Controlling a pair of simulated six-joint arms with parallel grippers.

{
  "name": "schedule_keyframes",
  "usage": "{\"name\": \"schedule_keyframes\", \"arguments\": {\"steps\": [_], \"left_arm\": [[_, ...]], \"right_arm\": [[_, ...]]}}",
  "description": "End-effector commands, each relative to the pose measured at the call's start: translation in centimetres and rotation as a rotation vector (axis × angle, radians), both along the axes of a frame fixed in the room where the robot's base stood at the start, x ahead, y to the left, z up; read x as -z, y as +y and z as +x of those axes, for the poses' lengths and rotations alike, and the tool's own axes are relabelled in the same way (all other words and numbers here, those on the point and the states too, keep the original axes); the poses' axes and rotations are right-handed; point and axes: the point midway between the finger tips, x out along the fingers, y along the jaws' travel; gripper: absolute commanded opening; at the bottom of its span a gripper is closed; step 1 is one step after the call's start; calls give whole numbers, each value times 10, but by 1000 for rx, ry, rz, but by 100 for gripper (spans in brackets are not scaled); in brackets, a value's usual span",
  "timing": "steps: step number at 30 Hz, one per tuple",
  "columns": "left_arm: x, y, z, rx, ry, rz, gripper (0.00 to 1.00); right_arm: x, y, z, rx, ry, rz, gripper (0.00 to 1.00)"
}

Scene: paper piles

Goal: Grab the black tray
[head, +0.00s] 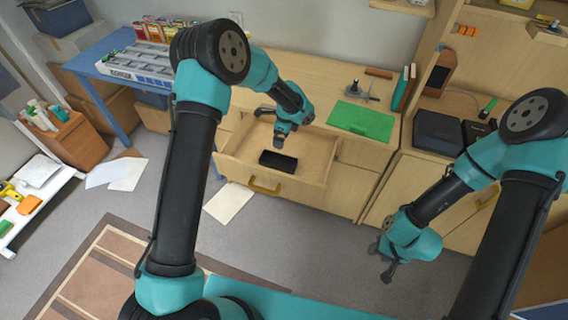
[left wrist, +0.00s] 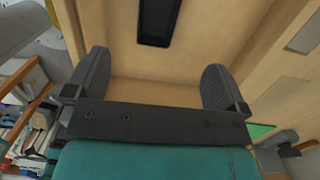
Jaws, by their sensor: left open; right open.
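A small black tray (head: 278,160) lies inside an open wooden drawer (head: 318,172), near the drawer's front. In the left wrist view the black tray (left wrist: 158,22) shows at the top, cut off by the frame edge, beyond my fingers. My left gripper (head: 272,122) is over the back part of the drawer, open and empty. In the left wrist view its two fingers (left wrist: 160,82) stand wide apart with nothing between them. My right gripper (head: 380,262) is open, hanging over the floor at the right, well away from the drawer.
A green board (head: 362,121) lies on the desk top (head: 335,95) right of the drawer. A yellow handle (head: 264,187) sticks out of the drawer front. White paper sheets (head: 230,202) lie on the floor. A blue table (head: 100,72) stands at the left.

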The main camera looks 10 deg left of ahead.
Motion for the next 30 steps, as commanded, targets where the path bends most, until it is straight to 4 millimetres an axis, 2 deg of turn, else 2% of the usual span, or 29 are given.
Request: {"name": "schedule_keyframes", "arguments": {"steps": [9,14,30], "left_arm": [[0,0,0,8,2,7,100],[8,1,0,7,3,7,100],[96,12,1,4,5,6,100]], "right_arm": [[0,0,0,0,0,0,43],[0,0,0,0,0,0,43],[0,0,0,0,0,0,43]]}}
